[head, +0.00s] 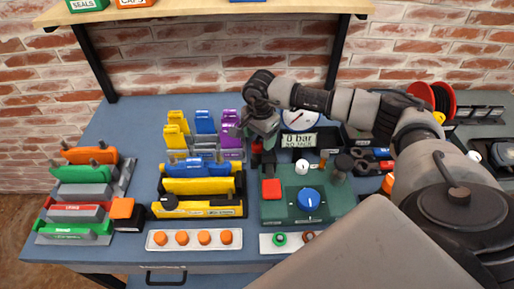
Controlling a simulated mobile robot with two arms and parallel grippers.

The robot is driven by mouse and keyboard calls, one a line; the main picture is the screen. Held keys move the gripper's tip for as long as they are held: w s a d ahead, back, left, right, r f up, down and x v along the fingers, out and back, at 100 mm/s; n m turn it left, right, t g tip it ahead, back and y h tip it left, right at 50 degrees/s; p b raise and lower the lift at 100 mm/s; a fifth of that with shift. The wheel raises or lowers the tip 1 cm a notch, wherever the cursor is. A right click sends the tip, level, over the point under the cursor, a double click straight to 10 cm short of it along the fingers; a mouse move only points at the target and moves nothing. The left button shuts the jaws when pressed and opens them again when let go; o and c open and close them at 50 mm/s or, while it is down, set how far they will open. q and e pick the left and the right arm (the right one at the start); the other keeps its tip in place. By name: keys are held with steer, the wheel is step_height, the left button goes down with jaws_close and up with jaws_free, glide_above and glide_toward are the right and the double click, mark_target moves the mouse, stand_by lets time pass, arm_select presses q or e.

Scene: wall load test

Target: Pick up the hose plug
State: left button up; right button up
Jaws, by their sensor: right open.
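My right gripper (257,140) reaches in from the right and points down behind the green test unit (289,213). Its jaws are small in the picture and partly covered by its own wrist. A small red and black piece (257,149) shows just below the fingers. I cannot tell whether it is the hose plug, or whether the fingers touch it. The green unit carries a blue knob (308,199), a red block (271,189) and a white knob (302,168). My left gripper is out of view.
A gauge (299,117) with a "0 bar" sign (299,140) stands behind the unit. Yellow, blue and purple blocks (204,122) stand left of the gripper. A tray of orange caps (194,239) lies in front. A shelf (200,14) overhangs the back.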

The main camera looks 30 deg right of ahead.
mark_target(257, 143)
steer(key=shift+w+f, duration=0.15)
steer(key=shift+f, duration=0.25)
steer(key=f, duration=0.1)
steer(key=f+p, duration=0.1)
steer(key=f, duration=0.2)
steer(key=shift+w+a+f+p, duration=0.1)
steer(key=shift+w+f+p, duration=0.05)
steer(key=shift+w+p, duration=0.25)
steer(key=shift+f, duration=0.45)
steer(key=shift+c, duration=0.2)
steer(key=c, duration=1)
step_height(257, 143, up, 10)
steer(key=shift+r+b, duration=0.1)
steer(key=shift+b, duration=1)
steer(key=shift+c, duration=0.2)
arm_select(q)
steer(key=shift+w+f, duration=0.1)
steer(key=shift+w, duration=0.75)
